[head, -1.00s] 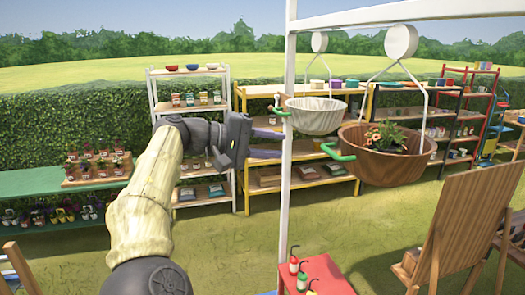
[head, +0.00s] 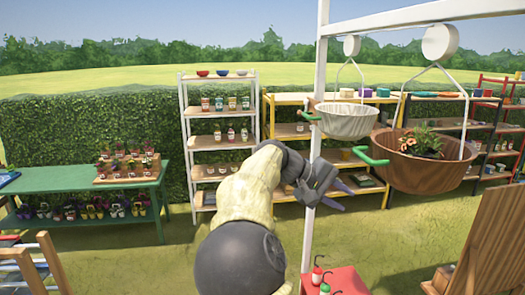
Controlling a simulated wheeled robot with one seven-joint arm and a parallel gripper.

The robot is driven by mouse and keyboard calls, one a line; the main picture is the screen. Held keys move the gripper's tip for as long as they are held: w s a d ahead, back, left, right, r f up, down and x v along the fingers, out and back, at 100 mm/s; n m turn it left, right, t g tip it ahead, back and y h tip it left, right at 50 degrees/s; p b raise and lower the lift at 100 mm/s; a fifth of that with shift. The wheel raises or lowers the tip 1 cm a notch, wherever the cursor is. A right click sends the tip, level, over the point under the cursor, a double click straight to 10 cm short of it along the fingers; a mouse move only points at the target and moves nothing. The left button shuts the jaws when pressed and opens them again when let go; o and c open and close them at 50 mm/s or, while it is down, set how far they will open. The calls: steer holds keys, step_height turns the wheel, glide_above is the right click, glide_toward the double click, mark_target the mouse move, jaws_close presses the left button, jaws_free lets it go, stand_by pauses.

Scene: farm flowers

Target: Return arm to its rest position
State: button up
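My gripper (head: 340,194) is at the end of my arm, low in the middle of the head view, close to the white post. Its two dark fingers point right and are spread apart, with nothing seen between them. The post is beside the gripper; I cannot tell whether they touch. My arm is bent, with its pale sleeve rising from the bottom of the picture.
The white post (head: 316,110) carries a beam with a hanging white basket (head: 346,122) and a brown basket (head: 425,174) holding a plant. A red table (head: 340,280) with bottles stands below. Shelves line the hedge; a green table (head: 95,183) is left.

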steer(key=s+d+f+y+b, duration=0.2)
steer(key=s+f+y, duration=0.15)
steer(key=f, duration=0.75)
steer(key=s+d+f+y+b, duration=0.2)
steer(key=s+f+y, duration=0.15)
steer(key=f, duration=0.65)
steer(key=s+a+f+m+y+b, duration=0.1)
steer(key=s+a+f, duration=0.3)
steer(key=s, duration=0.4)
steer(key=s+a+f+m+t+y+b, duration=0.1)
steer(key=s+a+f+y+b, duration=0.2)
steer(key=s+f, duration=0.4)
steer(key=shift+s+a, duration=0.45)
steer(key=shift+a, duration=0.15)
steer(key=shift+w+f, duration=0.1)
